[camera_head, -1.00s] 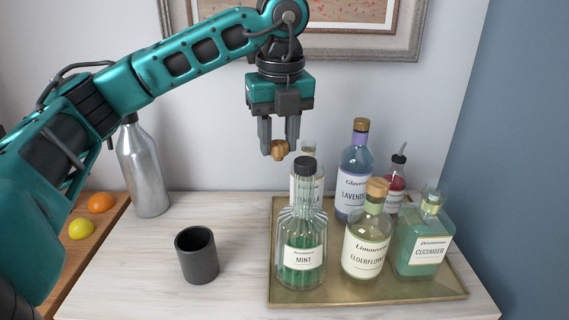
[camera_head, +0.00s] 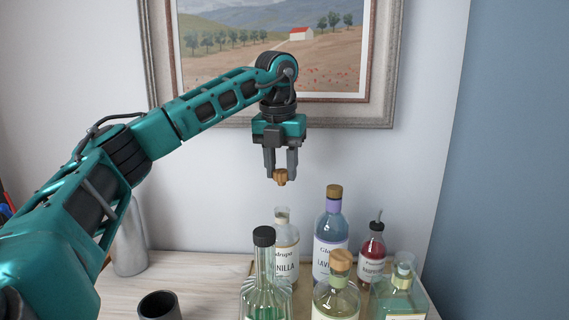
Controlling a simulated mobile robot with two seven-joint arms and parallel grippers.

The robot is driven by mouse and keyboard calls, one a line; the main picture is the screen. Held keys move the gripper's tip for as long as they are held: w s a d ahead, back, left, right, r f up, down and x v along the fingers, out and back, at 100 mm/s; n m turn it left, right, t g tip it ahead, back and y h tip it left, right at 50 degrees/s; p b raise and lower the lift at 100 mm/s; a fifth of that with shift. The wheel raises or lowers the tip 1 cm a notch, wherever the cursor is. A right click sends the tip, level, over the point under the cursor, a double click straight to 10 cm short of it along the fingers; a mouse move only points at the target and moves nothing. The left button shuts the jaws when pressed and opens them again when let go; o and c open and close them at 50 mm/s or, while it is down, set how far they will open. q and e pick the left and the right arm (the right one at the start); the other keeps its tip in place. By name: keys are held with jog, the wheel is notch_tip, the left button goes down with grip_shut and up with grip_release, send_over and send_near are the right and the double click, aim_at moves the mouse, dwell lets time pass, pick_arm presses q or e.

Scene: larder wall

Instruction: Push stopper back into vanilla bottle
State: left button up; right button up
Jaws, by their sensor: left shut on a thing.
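The vanilla bottle (camera_head: 287,262) is clear glass with a white label and stands upright at the back left of the bottle group. Its neck is open at the top, and its lower part is hidden behind the mint bottle. My left gripper (camera_head: 281,175) is shut on the stopper (camera_head: 281,178), a small brown wooden piece. It holds the stopper above the vanilla bottle's mouth, with a clear gap between them in the picture. My right gripper is not in view.
The black-capped mint bottle (camera_head: 265,285) stands in front. The lavender bottle (camera_head: 330,240), a red bottle with a pourer (camera_head: 372,252), the elderflower bottle (camera_head: 337,295) and the cucumber bottle (camera_head: 398,297) stand to the right. A dark cup (camera_head: 159,306) and a metal bottle (camera_head: 129,240) are at left.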

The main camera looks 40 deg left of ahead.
aim_at(281, 181)
pick_arm(q)
jog(key=shift+f+b, duration=0.7)
jog(key=shift+f, duration=1.9)
jog(key=shift+p, duration=0.45)
jog(key=shift+f, duration=0.6)
dwell(0.9)
jog(key=o, duration=1.6)
jog(key=shift+o, duration=0.2)
jog(key=shift+r, duration=0.1)
jog(key=shift+r, duration=3.4)
jog(key=shift+c, duration=0.3)
grip_shut()
